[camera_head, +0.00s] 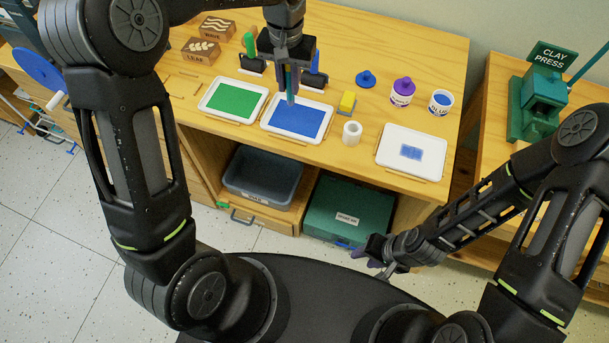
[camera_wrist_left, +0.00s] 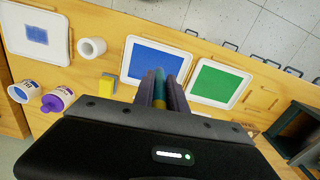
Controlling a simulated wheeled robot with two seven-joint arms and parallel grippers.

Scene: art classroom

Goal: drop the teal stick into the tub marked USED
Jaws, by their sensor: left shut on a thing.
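My left gripper (camera_head: 287,66) is shut on the teal stick (camera_head: 290,88), which hangs roughly upright over the blue ink tray (camera_head: 323,132). In the left wrist view the teal stick (camera_wrist_left: 159,83) shows between the two fingers (camera_wrist_left: 161,78). The head view does not settle whether its lower tip touches the tray. A dark grey tub (camera_head: 236,187) sits in the left cubby below the tabletop; its small white label is too small to read surely. My right gripper (camera_head: 379,256) is low, in front of the cabinet, partly hidden; its jaws are unclear.
A green ink tray (camera_head: 208,109) lies left of the blue one. A white roll (camera_head: 352,133), yellow block (camera_head: 347,103), purple bottle (camera_head: 402,92), blue jar (camera_head: 440,102) and white tray (camera_head: 396,165) stand to the right. A green box (camera_head: 346,198) fills the right cubby.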

